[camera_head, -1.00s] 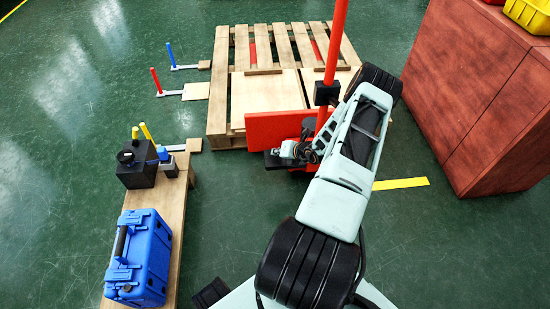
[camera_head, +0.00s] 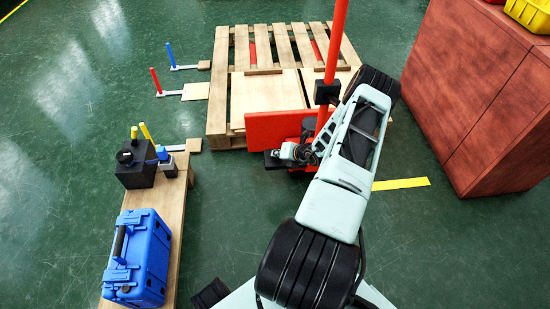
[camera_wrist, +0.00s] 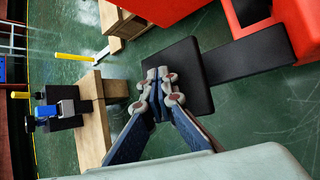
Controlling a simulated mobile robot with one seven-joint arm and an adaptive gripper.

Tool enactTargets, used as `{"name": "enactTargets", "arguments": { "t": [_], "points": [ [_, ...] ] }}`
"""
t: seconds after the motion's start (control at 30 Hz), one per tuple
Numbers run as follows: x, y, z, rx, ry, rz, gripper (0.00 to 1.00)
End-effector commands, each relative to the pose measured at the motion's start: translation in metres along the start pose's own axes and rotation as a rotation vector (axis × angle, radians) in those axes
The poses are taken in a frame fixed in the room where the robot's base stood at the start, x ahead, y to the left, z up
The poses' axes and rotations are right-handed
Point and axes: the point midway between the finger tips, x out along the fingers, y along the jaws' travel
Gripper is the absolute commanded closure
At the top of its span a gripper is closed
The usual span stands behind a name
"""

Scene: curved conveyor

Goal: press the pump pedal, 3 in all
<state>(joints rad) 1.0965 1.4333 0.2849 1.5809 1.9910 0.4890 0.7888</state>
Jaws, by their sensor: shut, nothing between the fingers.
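The pump pedal is a dark square pad (camera_wrist: 190,90) on a dark bar that runs to the red pallet jack (camera_wrist: 248,10) in the wrist view. In the head view the pedal (camera_head: 271,161) sticks out low at the left of the jack, partly hidden by my arm. My gripper (camera_wrist: 158,76) is shut and empty, its fingertips over the pad's left part in the wrist view. I cannot tell if they touch it. In the head view my gripper (camera_head: 288,151) is at the pedal, beside the red jack (camera_head: 270,127).
The jack's red upright handle (camera_head: 336,40) stands close to my arm. A wooden pallet (camera_head: 218,90) lies behind. A bench (camera_head: 180,208) with a blue case (camera_head: 148,258) is at left, a reddish-brown cabinet (camera_head: 480,100) at right. Green floor between bench and jack is clear.

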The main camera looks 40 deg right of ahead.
Motion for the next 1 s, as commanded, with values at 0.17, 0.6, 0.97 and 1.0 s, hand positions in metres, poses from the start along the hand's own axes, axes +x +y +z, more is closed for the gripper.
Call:
{"name": "enactTargets", "arguments": {
  "t": [0.17,0.6,0.97,1.0],
  "points": [
    [0.0023,-0.0012,-0.0020,0.000,0.001,0.000,1.00],
    [0.0062,-0.0038,-0.0054,0.000,0.002,0.000,1.00],
    [0.0093,-0.0061,-0.0082,0.000,0.003,0.000,1.00],
    [0.0096,-0.0063,-0.0085,0.000,0.003,0.000,1.00]
  ]
}}
